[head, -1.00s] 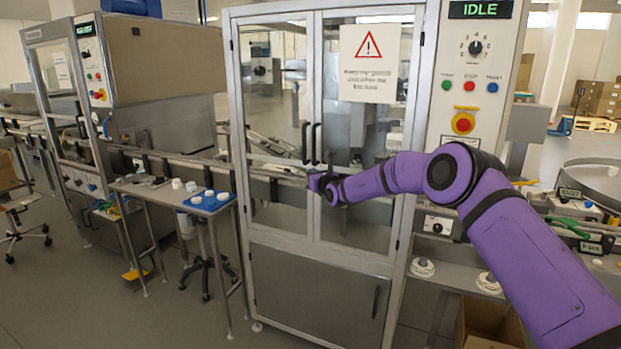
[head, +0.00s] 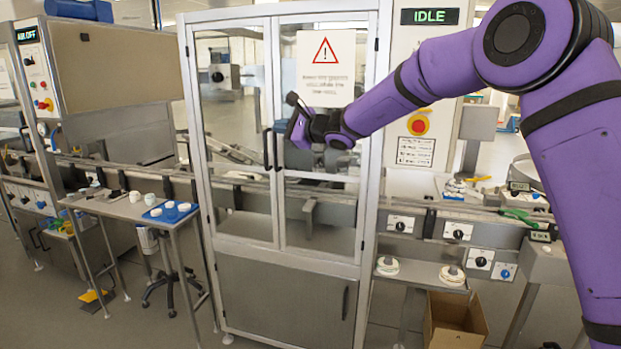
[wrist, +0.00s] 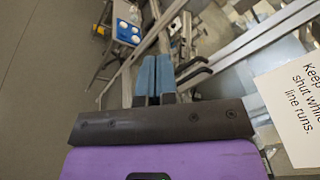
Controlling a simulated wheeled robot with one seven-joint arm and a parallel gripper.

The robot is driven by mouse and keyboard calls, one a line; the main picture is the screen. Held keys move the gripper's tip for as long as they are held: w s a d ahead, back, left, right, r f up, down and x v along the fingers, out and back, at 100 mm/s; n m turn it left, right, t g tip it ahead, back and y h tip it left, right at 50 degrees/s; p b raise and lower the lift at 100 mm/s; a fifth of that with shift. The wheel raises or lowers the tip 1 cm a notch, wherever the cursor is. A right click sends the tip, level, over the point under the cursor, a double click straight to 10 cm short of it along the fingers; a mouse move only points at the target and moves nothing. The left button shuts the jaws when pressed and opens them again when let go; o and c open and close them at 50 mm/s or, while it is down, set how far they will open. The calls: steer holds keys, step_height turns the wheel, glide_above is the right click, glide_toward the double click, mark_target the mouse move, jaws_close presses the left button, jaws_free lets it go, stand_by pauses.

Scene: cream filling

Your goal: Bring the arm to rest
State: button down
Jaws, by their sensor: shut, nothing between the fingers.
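My gripper (head: 292,125) is at the end of my purple arm, in front of the glass doors of the metal cabinet (head: 280,345), near the warning sign (head: 326,68). In the wrist view its two blue fingers (wrist: 153,76) are together with nothing between them. The two dark door handles (head: 272,150) stand close to the gripper; in the wrist view they show (wrist: 192,76) just right of the fingers. I cannot tell whether the fingers touch them. Both doors look closed.
A control panel reading IDLE (head: 429,17) with an emergency stop (head: 419,124) is behind my arm. A small table (head: 130,212) with a blue tray (head: 157,216) stands left. A cardboard box (head: 455,330) is on the floor at right. Open floor lies front left.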

steer(key=s+d+r+n+g+h, duration=0.25)
steer(key=s+d+n, duration=0.35)
steer(key=s, duration=0.5)
steer(key=s+d+r+n+g+h, duration=0.1)
steer(key=s+d+r+n+h, duration=0.2)
steer(key=s+d, duration=0.7)
steer(key=s+d+f+n+h, duration=0.2)
steer(key=s+d+f+h, duration=0.1)
steer(key=s+d, duration=0.4)
steer(key=s+d+f+n+h, duration=0.1)
steer(key=s+d+f+h, duration=0.2)
steer(key=s+d, duration=0.4)
steer(key=s+d+f+n+h, duration=0.2)
steer(key=s+d, duration=0.6)
steer(key=s, duration=0.7)
steer(key=shift+s+f+n+h, duration=0.35)
steer(key=shift+f+h, duration=0.25)
steer(key=shift+h, duration=0.15)
